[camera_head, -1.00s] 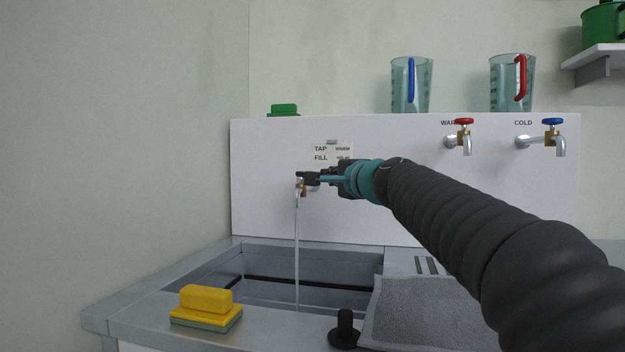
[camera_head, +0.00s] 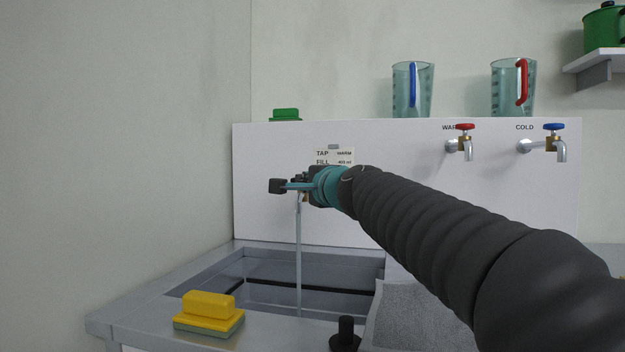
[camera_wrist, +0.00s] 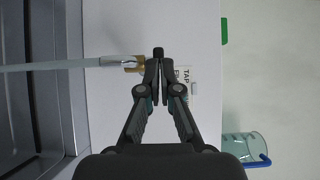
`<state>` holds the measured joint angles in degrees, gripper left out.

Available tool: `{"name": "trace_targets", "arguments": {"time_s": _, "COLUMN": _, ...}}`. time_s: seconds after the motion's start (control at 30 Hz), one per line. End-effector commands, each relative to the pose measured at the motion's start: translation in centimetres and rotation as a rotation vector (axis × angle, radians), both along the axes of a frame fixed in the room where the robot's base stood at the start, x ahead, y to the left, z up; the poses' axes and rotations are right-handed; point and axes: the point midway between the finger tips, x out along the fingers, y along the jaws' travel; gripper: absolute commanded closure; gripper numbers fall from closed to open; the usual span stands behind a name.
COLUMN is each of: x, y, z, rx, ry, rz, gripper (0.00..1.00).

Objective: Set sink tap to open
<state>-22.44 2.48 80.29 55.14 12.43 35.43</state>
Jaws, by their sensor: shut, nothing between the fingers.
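The sink tap (camera_head: 301,197) sits low on the white back panel, mostly hidden behind my gripper in the head view. A thin stream of water (camera_head: 298,250) runs from it down into the sink basin (camera_head: 225,263). In the wrist view the tap's brass body (camera_wrist: 132,64) shows just left of my fingertips, with the pale stream (camera_wrist: 60,66) leading left. My gripper (camera_head: 280,186) is shut and empty, level across the tap; it also shows in the wrist view (camera_wrist: 157,72). A small dark piece (camera_wrist: 158,51) shows at the fingertips; I cannot tell whether they touch the tap.
A label (camera_head: 334,156) is on the panel above the tap. Warm (camera_head: 464,140) and cold (camera_head: 552,140) taps are at right. A yellow sponge (camera_head: 208,306), a black stopper (camera_head: 345,335) and a grey cloth (camera_head: 415,315) lie on the front counter.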

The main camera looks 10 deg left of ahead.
Motion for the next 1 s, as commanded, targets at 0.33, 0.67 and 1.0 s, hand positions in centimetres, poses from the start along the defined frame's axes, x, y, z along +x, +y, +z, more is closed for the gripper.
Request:
{"name": "trace_targets", "arguments": {"time_s": 0.33, "x": -0.5, "y": 2.4, "z": 0.0, "rx": 0.001, "ry": 0.004, "rz": 0.021, "gripper": 1.0}}
{"name": "trace_targets", "arguments": {"time_s": 0.67, "x": -0.4, "y": 3.3, "z": -0.5, "rx": -0.006, "ry": 0.006, "rz": 0.023, "gripper": 1.0}}
{"name": "trace_targets", "arguments": {"time_s": 1.0, "x": -0.4, "y": 3.8, "z": -0.8, "rx": -0.011, "ry": 0.005, "rz": 0.024, "gripper": 1.0}}
